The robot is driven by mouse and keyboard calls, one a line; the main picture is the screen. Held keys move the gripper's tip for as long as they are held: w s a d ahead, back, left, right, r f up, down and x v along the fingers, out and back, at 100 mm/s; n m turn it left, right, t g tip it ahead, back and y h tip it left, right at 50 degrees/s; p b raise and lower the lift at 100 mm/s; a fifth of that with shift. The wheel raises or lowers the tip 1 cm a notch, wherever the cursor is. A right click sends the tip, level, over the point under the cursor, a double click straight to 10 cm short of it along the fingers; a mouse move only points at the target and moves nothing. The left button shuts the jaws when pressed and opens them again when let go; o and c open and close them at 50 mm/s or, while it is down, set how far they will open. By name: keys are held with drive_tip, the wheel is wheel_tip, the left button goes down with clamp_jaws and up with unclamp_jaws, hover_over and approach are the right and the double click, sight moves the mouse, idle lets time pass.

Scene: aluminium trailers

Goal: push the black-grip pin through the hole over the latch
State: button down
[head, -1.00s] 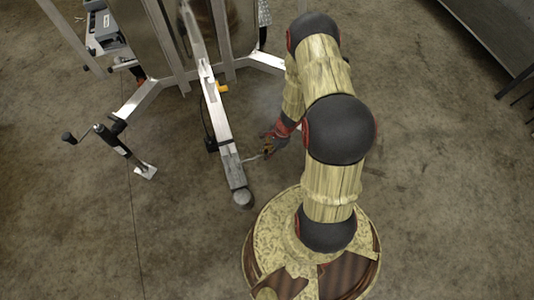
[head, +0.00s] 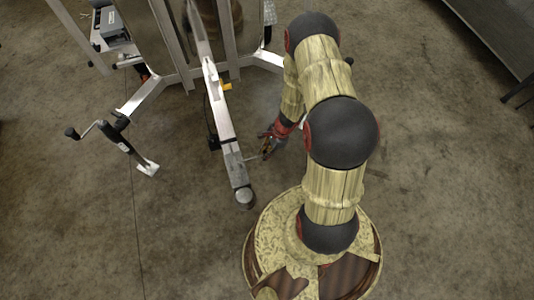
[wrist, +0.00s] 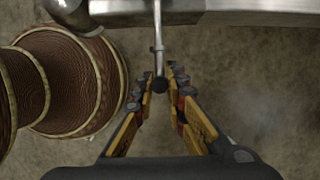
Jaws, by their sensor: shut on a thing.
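My gripper (wrist: 158,88) is shut on the black grip (wrist: 160,84) of the pin. The pin's thin metal shaft (wrist: 158,32) points away from the fingers and reaches the metal coupler (wrist: 225,11) at the top of the wrist view. The shaft lies across the coupler's near edge there; I cannot tell whether its tip is in the hole. In the head view my gripper (head: 268,146) is just right of the coupler (head: 236,174) at the front end of the trailer's drawbar. The hole and latch are too small to make out.
The drawbar (head: 220,118) runs back to the trailer frame (head: 150,90). A jack with a crank handle (head: 112,135) stands at left. A grey bench edge (head: 500,40) is at top right. Bare concrete floor lies right of my arm.

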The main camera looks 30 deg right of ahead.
sight(260, 156)
drive_tip(key=shift+w+a+b, duration=0.3)
drive_tip(key=shift+a, duration=0.8)
drive_tip(key=shift+w+a+b, duration=0.25)
drive_tip(key=shift+w+a, duration=0.05)
drive_tip(key=shift+a, duration=0.8)
drive_tip(key=shift+w+a+b, duration=0.3)
drive_tip(key=shift+a, duration=0.8)
drive_tip(key=c, duration=1.7)
unclamp_jaws()
drive_tip(key=shift+c, duration=0.2)
drive_tip(key=v, duration=1.2)
drive_tip(key=shift+d, duration=0.1)
